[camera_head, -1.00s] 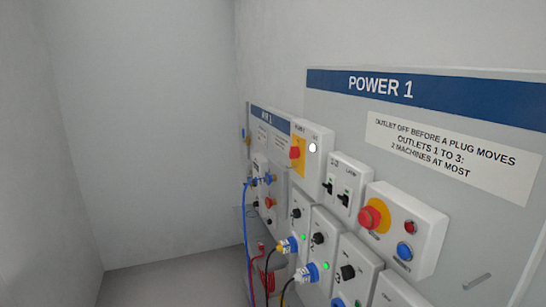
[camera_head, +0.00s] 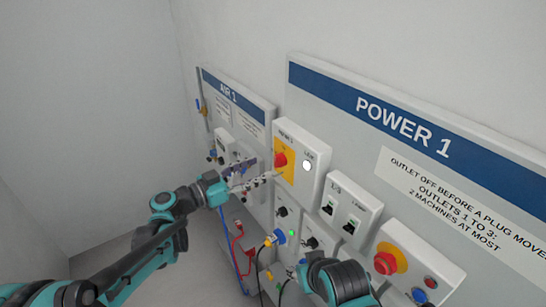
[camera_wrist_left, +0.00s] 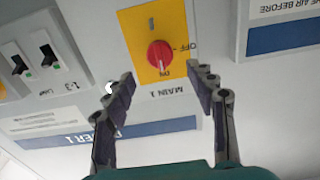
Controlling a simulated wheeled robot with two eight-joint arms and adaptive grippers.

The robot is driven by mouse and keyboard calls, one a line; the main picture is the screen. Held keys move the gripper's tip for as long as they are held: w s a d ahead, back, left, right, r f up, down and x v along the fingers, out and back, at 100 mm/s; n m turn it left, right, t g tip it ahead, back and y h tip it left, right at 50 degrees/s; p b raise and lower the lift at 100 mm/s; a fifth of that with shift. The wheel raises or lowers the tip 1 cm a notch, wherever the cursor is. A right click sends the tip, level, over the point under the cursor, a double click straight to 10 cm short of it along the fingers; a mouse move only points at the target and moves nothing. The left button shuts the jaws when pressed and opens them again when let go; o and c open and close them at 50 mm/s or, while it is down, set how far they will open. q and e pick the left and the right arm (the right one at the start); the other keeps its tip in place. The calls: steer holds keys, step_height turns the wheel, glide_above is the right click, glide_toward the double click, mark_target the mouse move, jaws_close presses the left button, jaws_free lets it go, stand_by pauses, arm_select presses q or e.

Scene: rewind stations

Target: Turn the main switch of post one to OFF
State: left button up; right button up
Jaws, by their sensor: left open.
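The main switch of post one is a red knob on a yellow plate (camera_head: 280,160) in a white box on the wall. In the left wrist view the knob (camera_wrist_left: 160,56) appears upside down, with the label MAIN 1, an ON mark by the knob and OFF to its right. My left gripper (camera_head: 264,180) is open just in front of the switch. In the left wrist view its fingers (camera_wrist_left: 160,80) are apart, one on each side below the knob, and nothing is between them. I cannot tell whether they touch the box.
A white lamp (camera_head: 307,165) is beside the switch. Two breakers (camera_head: 340,212), a red emergency button (camera_head: 387,260) and outlets with plugs and cables (camera_head: 277,237) are to the right and below. The AIR 1 panel (camera_head: 232,95) is to the left. The floor at left is clear.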

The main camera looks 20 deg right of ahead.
mark_target(275, 161)
arm_select(q)
steer(key=x, duration=0.5)
steer(key=shift+w+d+f, duration=0.1)
steer(key=shift+w+d, duration=0.05)
steer(key=shift+w, duration=0.05)
steer(key=shift+d, duration=0.4)
steer(key=c, duration=1.2)
